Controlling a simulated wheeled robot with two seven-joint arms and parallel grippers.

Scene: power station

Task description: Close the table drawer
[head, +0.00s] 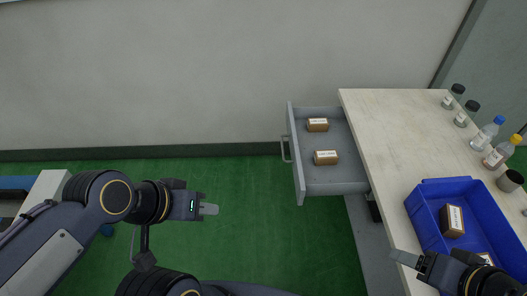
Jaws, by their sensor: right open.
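The grey table drawer (297,165) is pulled out to the left from under the pale table (390,140). Its bar handle (285,148) is on the left-facing front. Two small brown boxes lie inside, one toward the back (318,125) and one toward the front (326,158). My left gripper (208,209) is to the left of the drawer and nearer to me, apart from the handle; its fingers are seen edge-on, so their gap does not show. My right gripper (402,257) is open beside the left edge of the blue crate, apart from the drawer.
The blue crate (421,212) stands on the table with a brown box (453,221) in it. Several bottles and jars, such as an orange-capped bottle (503,151), line the table's right side. Green floor (245,220) is clear left of the drawer; a wall (200,80) stands behind.

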